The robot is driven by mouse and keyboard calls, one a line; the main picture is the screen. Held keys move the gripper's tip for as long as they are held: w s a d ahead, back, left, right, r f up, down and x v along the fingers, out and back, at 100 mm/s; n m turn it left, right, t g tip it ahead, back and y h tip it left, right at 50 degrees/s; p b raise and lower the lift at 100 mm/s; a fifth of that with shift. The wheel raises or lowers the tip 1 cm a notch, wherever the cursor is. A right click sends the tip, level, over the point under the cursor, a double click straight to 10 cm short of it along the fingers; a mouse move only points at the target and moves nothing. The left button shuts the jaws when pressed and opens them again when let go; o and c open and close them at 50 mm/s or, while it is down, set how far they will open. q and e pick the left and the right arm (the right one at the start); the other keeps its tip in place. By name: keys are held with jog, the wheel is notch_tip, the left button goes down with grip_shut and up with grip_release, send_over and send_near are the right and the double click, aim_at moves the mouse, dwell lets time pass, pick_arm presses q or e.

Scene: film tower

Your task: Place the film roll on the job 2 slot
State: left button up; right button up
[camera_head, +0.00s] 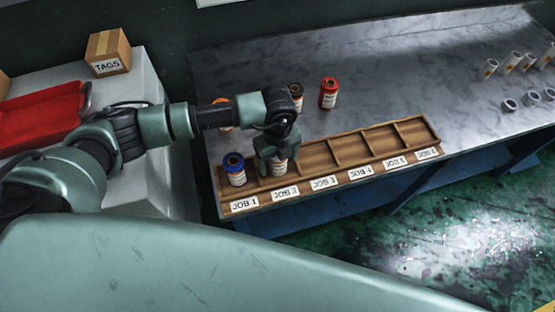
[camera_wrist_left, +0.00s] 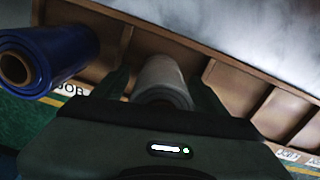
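The wooden rack (camera_head: 350,146) has a row of slots labelled JOB 1 to JOB 6 along its front. My left gripper (camera_head: 278,160) points down over the JOB 2 slot. Its fingers sit close on both sides of a pale film roll (camera_head: 280,168), and it looks shut on it. The roll stands upright at the JOB 2 slot; whether its base touches the floor is hidden. In the left wrist view the greyish roll (camera_wrist_left: 163,82) is between the two fingers. A blue film roll (camera_head: 235,168) stands in JOB 1, left of the gripper. My right gripper is out of view.
A red roll (camera_head: 329,93), a dark-topped roll (camera_head: 296,96) and a partly hidden orange roll (camera_head: 222,112) stand behind the rack. White cylinders and rings (camera_head: 511,104) lie at the far right. JOB 3 to JOB 6 look empty. A TAGS box (camera_head: 108,52) and red tray (camera_head: 40,112) are at left.

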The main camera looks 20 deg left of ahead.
pick_arm(q)
jog(key=shift+r, duration=0.25)
jog(key=shift+w+r, duration=0.1)
jog(key=shift+r, duration=0.2)
notch_tip(320, 180, up, 11)
jog(key=shift+b, duration=1.05)
jog(key=shift+r, duration=0.15)
